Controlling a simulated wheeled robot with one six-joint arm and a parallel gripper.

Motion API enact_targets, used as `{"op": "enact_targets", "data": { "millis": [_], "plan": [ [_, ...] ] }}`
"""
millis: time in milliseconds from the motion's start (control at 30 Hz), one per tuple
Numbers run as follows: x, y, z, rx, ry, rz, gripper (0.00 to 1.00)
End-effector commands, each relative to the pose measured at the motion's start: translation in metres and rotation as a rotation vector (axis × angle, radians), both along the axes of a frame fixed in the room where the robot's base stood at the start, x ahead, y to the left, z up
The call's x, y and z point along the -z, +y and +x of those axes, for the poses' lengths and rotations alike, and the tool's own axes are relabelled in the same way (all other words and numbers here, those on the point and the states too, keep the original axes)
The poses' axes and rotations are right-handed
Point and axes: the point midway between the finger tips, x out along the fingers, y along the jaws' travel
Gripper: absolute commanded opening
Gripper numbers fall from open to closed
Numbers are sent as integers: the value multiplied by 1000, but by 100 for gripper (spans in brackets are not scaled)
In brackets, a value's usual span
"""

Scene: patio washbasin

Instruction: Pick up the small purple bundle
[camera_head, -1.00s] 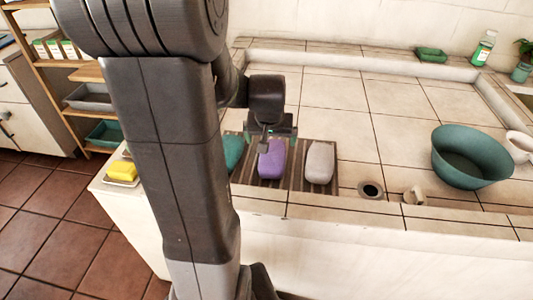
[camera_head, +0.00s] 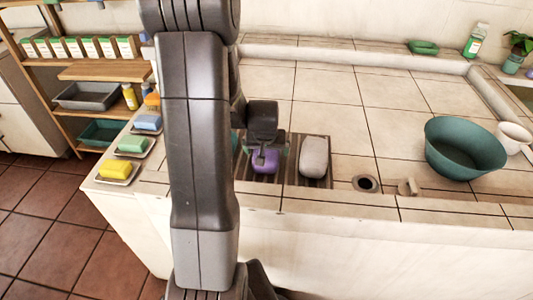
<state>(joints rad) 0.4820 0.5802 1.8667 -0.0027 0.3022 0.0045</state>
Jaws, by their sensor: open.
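The small purple bundle (camera_head: 265,162) lies on a dark slatted rack (camera_head: 294,176) near the front of the tiled counter. My gripper (camera_head: 264,150) is right over it, pointing down, and covers its far part. The jaws are open; one finger shows in front of the bundle's top. I cannot tell whether the fingers touch it. A grey bundle (camera_head: 314,157) lies just to the right on the same rack. A teal bundle on the left is almost wholly hidden behind my arm.
A drain hole (camera_head: 367,184) and a small beige piece (camera_head: 408,187) are right of the rack. A large teal bowl (camera_head: 464,150) and a white cup (camera_head: 513,137) stand further right. Yellow (camera_head: 115,168), green and blue soaps lie on dishes at the left edge. The middle tiles are clear.

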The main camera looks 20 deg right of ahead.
Motion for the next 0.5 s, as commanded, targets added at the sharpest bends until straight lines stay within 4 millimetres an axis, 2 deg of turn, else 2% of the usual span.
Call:
{"op": "enact_targets", "data": {
  "millis": [100,400,500],
  "plan": [
    [9,-2,3,0,1,0,100],
    [11,-2,4,0,-1,0,100],
    [11,-2,4,0,-1,0,80]
  ]
}}
